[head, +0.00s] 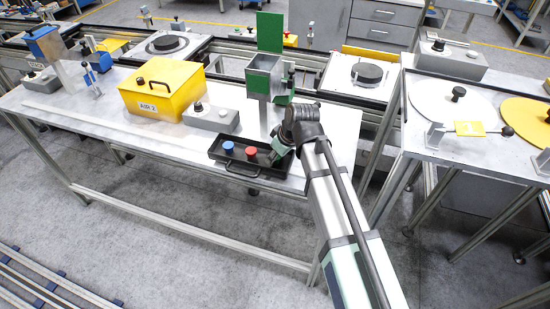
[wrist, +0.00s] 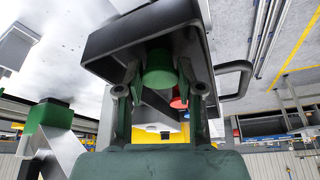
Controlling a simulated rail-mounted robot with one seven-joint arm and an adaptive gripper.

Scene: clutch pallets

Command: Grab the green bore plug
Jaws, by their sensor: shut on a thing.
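The green bore plug (wrist: 158,70) sits between the two fingers of my gripper (wrist: 158,80) in the wrist view, and the fingers are shut on it. It is at the black tray (wrist: 135,33); whether it still touches the tray floor I cannot tell. In the head view my gripper (head: 277,153) is at the right end of the black tray (head: 240,174), and the green plug cannot be made out behind it. A blue plug (head: 228,147) and a red plug (head: 251,152) stand in the tray to the left. The red plug also shows in the wrist view (wrist: 179,102).
A grey control box (head: 211,117) and a yellow box (head: 161,90) stand left of the tray. A grey stand with a green flap (head: 270,32) rises behind it. The white tabletop (head: 335,130) is clear to the right. The tray has a front handle (head: 242,169).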

